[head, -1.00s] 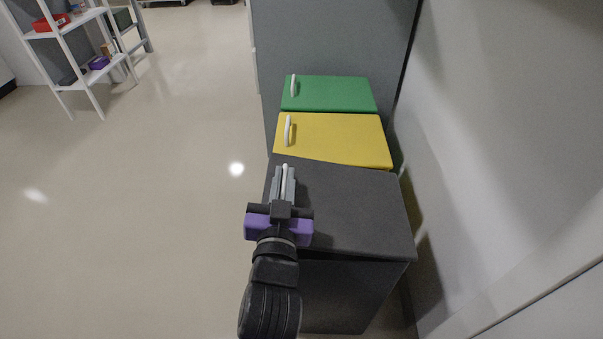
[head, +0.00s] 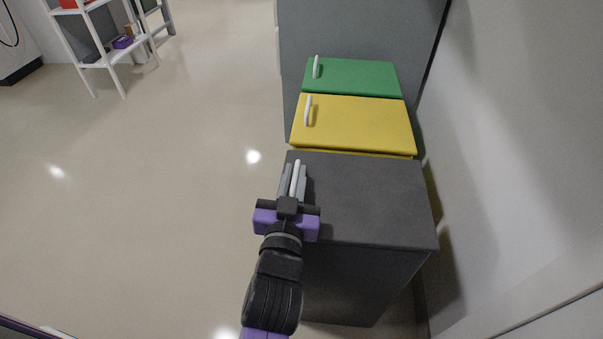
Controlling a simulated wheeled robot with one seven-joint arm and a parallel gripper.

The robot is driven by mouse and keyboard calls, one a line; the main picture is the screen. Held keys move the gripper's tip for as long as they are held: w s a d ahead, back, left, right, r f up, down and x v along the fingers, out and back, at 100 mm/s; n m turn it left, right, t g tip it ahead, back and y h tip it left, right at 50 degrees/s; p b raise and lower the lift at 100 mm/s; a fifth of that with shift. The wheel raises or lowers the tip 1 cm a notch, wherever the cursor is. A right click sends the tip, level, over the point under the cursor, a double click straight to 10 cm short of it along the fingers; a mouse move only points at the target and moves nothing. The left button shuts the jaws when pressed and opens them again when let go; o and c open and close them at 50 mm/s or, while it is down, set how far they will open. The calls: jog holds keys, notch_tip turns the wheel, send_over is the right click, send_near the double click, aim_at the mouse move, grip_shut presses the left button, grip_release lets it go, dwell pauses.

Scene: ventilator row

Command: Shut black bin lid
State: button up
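The black bin (head: 360,285) stands nearest me. Its dark lid (head: 372,195) lies over the top, looking level with no clear gap at the near edge. A white upright handle (head: 296,175) is at the lid's left side. My gripper (head: 294,182) is at this handle, with one grey finger on each side of it. The fingers look close to the handle, but whether they clamp it I cannot tell. The purple gripper body hides part of the lid's left edge and the handle's lower end.
A yellow-lidded bin (head: 360,122) and a green-lidded bin (head: 352,78) stand in a row behind. A pale wall (head: 510,150) is close on the right and a grey panel (head: 362,30) behind. Open floor (head: 160,200) lies left, with a white shelf (head: 100,45) far left.

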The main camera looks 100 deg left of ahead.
jog(key=shift+o, duration=1.2)
jog(key=shift+s, duration=0.1)
jog(key=shift+d, duration=0.1)
jog(key=shift+w+d, duration=0.15)
jog(key=shift+d, duration=1.1)
jog(key=shift+w+d, duration=0.2)
jog(key=shift+d, duration=1.1)
jog(key=shift+w+d, duration=0.15)
jog(key=shift+d, duration=1.1)
